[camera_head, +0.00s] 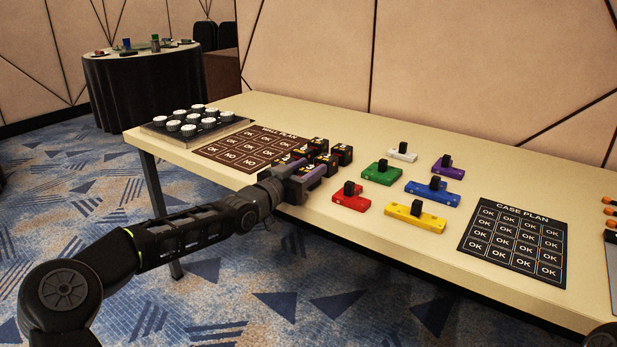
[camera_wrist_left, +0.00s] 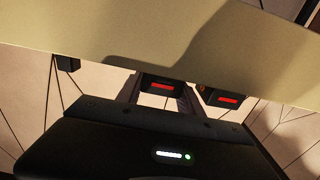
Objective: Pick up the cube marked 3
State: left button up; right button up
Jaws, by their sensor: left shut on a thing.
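My left gripper (camera_head: 308,174) is at the near side of the cluster, shut on a black cube. In the left wrist view this held cube (camera_wrist_left: 160,84), with a red strip, sits between the fingers; its number does not show. A second black cube (camera_wrist_left: 221,98) is beside it, apart from the fingers.
A tray (camera_head: 160,132) of white-topped round pieces lies at the table's left end. Coloured blocks with black knobs, including a red one (camera_head: 350,201) and a green one (camera_head: 382,172), lie right of the gripper. The case plan board (camera_head: 514,243) is further right.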

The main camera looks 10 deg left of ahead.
aim_at(308, 168)
pick_arm(q)
notch_tip(308, 168, up, 10)
jog(key=p, duration=0.4)
dwell(0.7)
